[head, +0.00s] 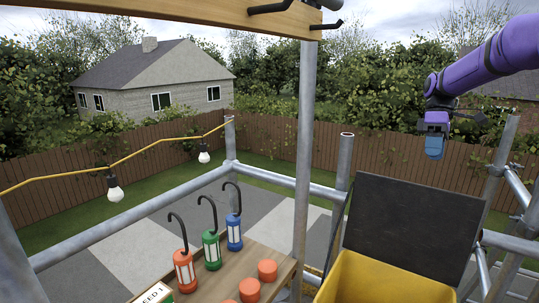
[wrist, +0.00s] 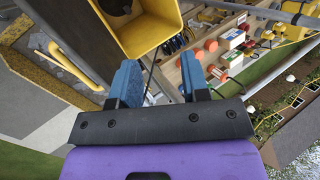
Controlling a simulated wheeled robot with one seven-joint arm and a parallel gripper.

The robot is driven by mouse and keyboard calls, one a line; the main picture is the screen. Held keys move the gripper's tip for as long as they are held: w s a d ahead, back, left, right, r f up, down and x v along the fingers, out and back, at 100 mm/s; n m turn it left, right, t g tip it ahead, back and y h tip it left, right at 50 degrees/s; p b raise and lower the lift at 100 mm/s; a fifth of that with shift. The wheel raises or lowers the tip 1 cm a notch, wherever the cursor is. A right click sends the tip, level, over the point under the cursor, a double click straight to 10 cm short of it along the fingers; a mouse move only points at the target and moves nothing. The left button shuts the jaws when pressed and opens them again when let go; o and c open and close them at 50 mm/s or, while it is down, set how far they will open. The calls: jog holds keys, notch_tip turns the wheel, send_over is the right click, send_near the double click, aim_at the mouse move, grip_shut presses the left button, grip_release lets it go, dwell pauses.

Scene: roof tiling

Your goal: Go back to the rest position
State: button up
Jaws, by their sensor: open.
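My gripper (head: 435,146) hangs from the raised purple arm at the upper right of the head view. It is in the air above the raised dark lid (head: 413,222) of the yellow box. In the wrist view the two blue fingers of my gripper (wrist: 160,78) are spread apart with nothing between them. The gripper touches nothing that I can see.
The open yellow box (head: 385,280) stands at lower right. A wooden shelf (head: 268,243) holds red, green and blue lanterns and several orange round pieces. Metal scaffold poles (head: 305,140) stand around. A beam with black hooks crosses the top. Bulbs hang from a yellow cable at left.

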jog(key=s+a+r+m+t+h, duration=0.1)
jog(key=s+a+r+m+t, duration=0.1)
jog(key=s+a+r, duration=0.45)
jog(key=s+a+r+m+t+h, duration=0.2)
jog(key=s+a+t, duration=0.15)
jog(key=s, duration=0.65)
jog(key=s+a+f+m+t, duration=0.2)
jog(key=s, duration=0.7)
jog(key=s+a+f+m+t, duration=0.2)
jog(key=s+f+m+t, duration=0.1)
jog(key=s, duration=0.6)
jog(key=shift+y, duration=0.3)
jog(key=shift+s, duration=0.1)
